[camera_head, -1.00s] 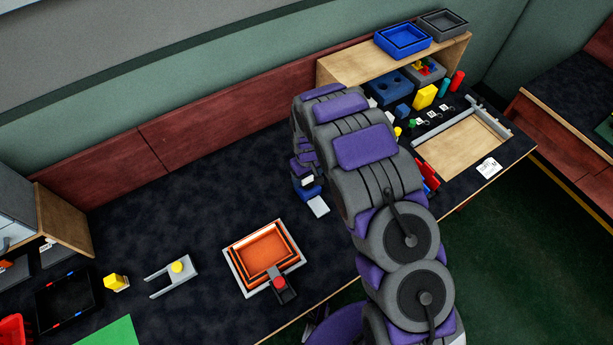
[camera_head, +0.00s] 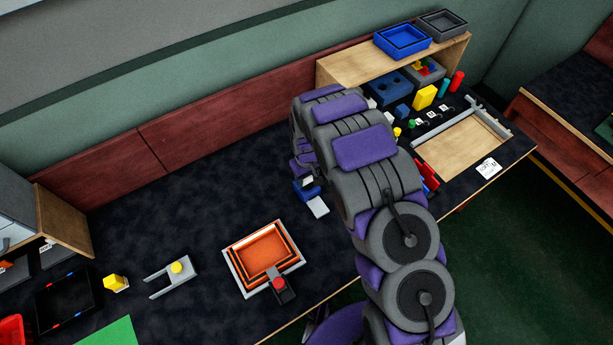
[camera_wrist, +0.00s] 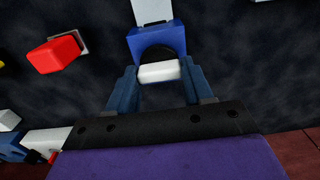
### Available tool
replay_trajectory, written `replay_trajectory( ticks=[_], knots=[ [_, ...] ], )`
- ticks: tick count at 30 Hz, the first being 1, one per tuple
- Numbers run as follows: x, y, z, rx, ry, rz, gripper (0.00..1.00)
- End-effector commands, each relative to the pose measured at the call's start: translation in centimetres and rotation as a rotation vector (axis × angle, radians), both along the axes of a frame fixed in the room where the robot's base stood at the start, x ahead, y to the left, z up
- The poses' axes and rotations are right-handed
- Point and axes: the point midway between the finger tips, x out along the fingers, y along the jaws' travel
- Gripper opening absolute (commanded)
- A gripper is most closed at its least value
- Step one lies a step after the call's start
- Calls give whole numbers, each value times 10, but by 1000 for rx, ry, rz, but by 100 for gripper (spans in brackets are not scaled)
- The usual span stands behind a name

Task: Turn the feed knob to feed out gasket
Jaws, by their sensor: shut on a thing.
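A blue feed unit (camera_wrist: 158,42) stands on the dark table, with a pale flat piece (camera_wrist: 151,10) at its far end. A white bar-shaped knob (camera_wrist: 159,72) faces my gripper (camera_wrist: 158,75). My gripper's two blue fingers are shut on the knob, one at each end. In the head view, the feed unit (camera_head: 303,193) and its pale piece (camera_head: 318,207) show just left of my arm. My arm hides most of the gripper there. I cannot tell whether the pale piece is gasket or part of the unit.
An orange tray (camera_head: 229,252) with a red-topped part (camera_head: 279,284) lies left of the arm. A red block (camera_wrist: 54,54) is near the gripper in the wrist view. The shelf (camera_head: 350,70) and small parts stand behind right.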

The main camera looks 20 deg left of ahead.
Motion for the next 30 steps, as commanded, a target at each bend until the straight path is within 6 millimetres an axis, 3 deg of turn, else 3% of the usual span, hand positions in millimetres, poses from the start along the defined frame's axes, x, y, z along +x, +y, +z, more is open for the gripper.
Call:
replay_trajectory(
  ticks=[11,30],
  knots=[
    [0,0,1,0,0,-148,21],
    [-1,0,1,-1,-1,-742,21]
  ],
)
